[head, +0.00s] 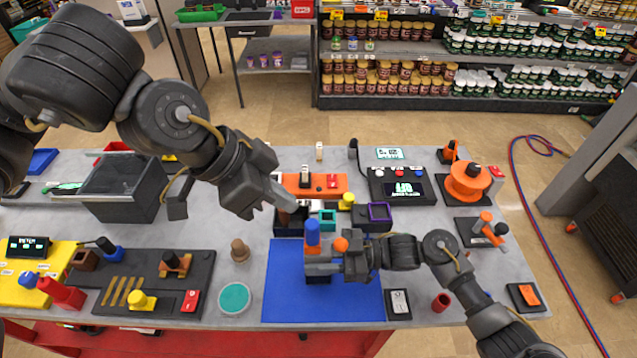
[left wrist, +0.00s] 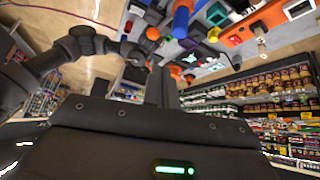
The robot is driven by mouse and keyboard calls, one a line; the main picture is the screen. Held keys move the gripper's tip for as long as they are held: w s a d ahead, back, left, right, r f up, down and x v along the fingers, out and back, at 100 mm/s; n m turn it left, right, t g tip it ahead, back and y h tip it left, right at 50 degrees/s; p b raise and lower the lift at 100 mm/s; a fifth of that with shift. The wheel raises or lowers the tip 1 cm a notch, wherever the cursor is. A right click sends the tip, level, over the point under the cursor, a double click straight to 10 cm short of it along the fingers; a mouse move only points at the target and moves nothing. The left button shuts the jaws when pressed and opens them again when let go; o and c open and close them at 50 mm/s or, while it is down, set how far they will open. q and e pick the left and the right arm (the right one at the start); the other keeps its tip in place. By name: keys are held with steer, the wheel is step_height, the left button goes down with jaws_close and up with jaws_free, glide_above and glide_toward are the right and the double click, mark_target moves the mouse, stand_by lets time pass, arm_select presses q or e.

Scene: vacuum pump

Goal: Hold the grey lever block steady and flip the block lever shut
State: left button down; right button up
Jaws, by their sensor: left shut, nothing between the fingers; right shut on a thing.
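The grey lever block (head: 318,280) stands on the blue mat, mostly hidden behind my right gripper. Its blue lever (head: 312,234) points up, and the lever also shows in the left wrist view (left wrist: 181,22). An orange ball knob (head: 341,244) sits beside the lever and also shows in the left wrist view (left wrist: 153,33). My right gripper (head: 318,265) is shut on the block from the right. My left gripper (head: 290,204) is shut and empty, above and to the left of the lever, apart from it in the picture; its fingers also show in the left wrist view (left wrist: 160,88).
The blue mat (head: 285,300) has bare room around the block. Behind it stands a dark tray with coloured parts (head: 375,222) and an orange plate (head: 330,192). A brown peg (head: 240,250) and a teal disc (head: 234,298) lie left; a switch (head: 398,304) lies right.

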arm_select(q)
steer(key=w+d+r+m+g+y, duration=0.1)
steer(key=w+d+m+g+y, duration=0.1)
steer(key=w, duration=0.5)
steer(key=shift+w+d+m+g, duration=0.4)
steer(key=shift+d+g, duration=0.45)
steer(key=shift+g, duration=0.35)
glide_toward(339, 247)
steer(key=w+d+f, duration=0.2)
steer(key=w+f, duration=0.1)
steer(key=w, duration=0.1)
steer(key=shift+s+d+f, duration=0.3)
steer(key=shift+s+f, duration=0.45)
steer(key=shift+s+d+f, duration=0.3)
steer(key=shift+s+f, duration=0.45)
